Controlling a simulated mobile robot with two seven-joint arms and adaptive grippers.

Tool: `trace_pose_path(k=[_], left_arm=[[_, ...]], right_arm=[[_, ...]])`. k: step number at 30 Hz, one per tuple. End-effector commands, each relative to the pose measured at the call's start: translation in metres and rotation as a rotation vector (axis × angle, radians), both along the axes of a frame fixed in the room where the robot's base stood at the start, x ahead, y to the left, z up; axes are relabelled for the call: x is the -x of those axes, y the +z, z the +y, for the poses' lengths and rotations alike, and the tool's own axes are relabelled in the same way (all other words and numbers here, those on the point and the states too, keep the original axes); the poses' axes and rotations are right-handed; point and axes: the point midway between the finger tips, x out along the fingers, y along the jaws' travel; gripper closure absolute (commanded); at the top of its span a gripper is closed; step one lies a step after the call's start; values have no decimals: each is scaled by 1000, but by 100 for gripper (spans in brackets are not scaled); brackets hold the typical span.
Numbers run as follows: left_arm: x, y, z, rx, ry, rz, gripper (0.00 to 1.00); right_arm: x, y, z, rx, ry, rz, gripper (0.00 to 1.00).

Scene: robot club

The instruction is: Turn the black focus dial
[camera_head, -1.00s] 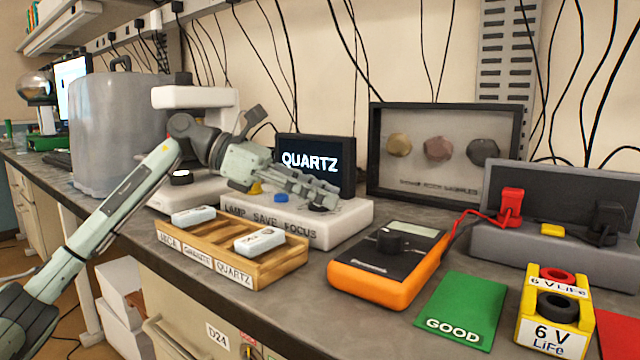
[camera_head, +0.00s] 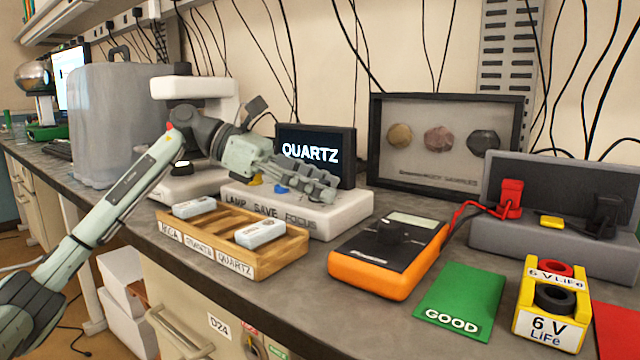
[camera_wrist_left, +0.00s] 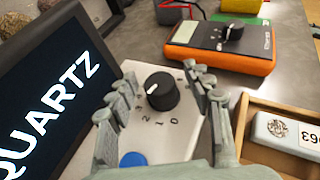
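The black focus dial (camera_wrist_left: 161,91) is a round knob with a white pointer line, on a white control box (camera_head: 345,218) marked LAMP, SAVE and FOCUS. In the left wrist view it stands between the fingers of my left gripper (camera_wrist_left: 158,80), near the digits 2, 1 and 0. The fingers are apart, one set on each side, with a visible gap to the knob. In the head view the left gripper (camera_head: 322,186) reaches over the box's right end, and its fingers mostly hide the dial. My right gripper is not in view.
A screen reading QUARTZ (camera_head: 310,150) stands close behind the box. A blue button (camera_wrist_left: 132,160) is beside the dial. A wooden tray (camera_head: 283,250) with labelled pieces lies in front. An orange multimeter (camera_head: 372,275) stands to the right, and a framed rock display (camera_head: 440,183) behind.

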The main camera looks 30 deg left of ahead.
Motion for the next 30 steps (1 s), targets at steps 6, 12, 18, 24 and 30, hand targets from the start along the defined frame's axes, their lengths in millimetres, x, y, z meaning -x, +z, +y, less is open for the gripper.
trace_pose_path(k=[6,12,18,24,30], left_arm=[[0,2,2,1,2,-1,50],[9,11,24,1,5,-1,50],[24,28,62,1,5,0,50],[36,41,91,1,2,-1,50],[42,46,102,0,0,0,50]], right_arm=[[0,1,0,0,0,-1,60],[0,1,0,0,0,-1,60],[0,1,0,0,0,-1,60],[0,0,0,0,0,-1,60],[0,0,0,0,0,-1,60]])
